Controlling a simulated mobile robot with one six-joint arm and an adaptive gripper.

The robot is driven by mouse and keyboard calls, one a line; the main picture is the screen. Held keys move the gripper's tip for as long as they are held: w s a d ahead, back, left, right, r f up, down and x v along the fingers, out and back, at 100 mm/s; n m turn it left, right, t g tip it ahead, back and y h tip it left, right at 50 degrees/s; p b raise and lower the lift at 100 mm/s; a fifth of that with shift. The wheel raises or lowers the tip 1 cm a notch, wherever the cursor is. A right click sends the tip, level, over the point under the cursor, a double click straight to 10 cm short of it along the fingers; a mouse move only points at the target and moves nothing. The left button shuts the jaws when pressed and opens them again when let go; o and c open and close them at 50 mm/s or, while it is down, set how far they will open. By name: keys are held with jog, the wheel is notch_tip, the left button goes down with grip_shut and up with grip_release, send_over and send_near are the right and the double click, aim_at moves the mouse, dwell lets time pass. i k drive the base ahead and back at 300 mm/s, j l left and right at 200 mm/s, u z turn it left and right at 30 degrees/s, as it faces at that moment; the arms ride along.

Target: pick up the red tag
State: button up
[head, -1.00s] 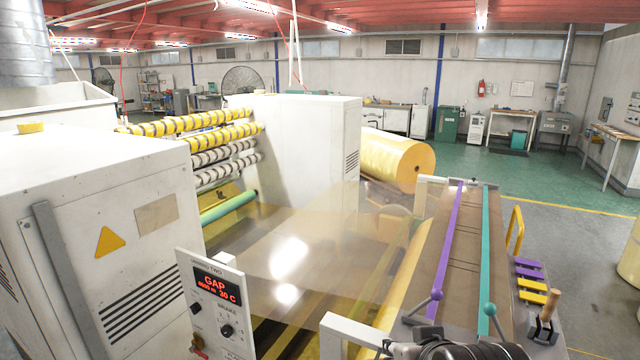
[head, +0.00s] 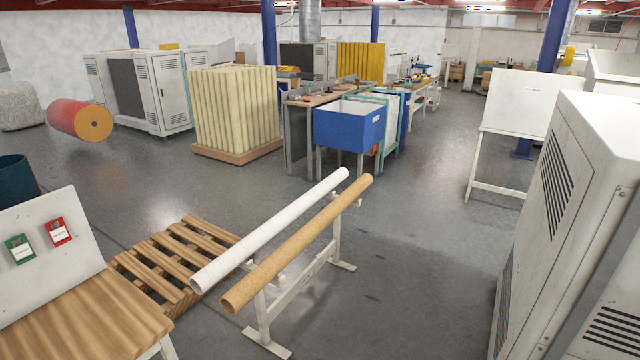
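The red tag (head: 60,232) hangs on the upright light-coloured back panel of a wooden-topped bench at the left edge of the head view. It is a small red card with a white label area. A similar green tag (head: 19,249) hangs just to its left on the same panel. My gripper is not in view.
The bench top (head: 85,320) is bare where it shows. A wooden pallet (head: 170,260) lies right of the bench. A rack (head: 300,280) holds a white tube (head: 270,230) and a brown tube (head: 300,243). A white cabinet (head: 565,230) stands at right. Grey floor is open between.

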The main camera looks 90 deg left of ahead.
aim_at(59, 235)
jog(key=u, duration=4.25)
jog(key=i+u, duration=0.1)
jog(key=u, duration=0.15)
jog(key=i+l+u, duration=0.15)
jog(key=i+l, duration=0.25)
jog(key=i, duration=0.35)
jog(key=i+l+u, duration=0.2)
jog(key=i+l, duration=0.25)
jog(key=i, duration=0.3)
jog(key=i+l+u, duration=0.15)
jog(key=i+l, duration=0.45)
jog(key=i, duration=0.1)
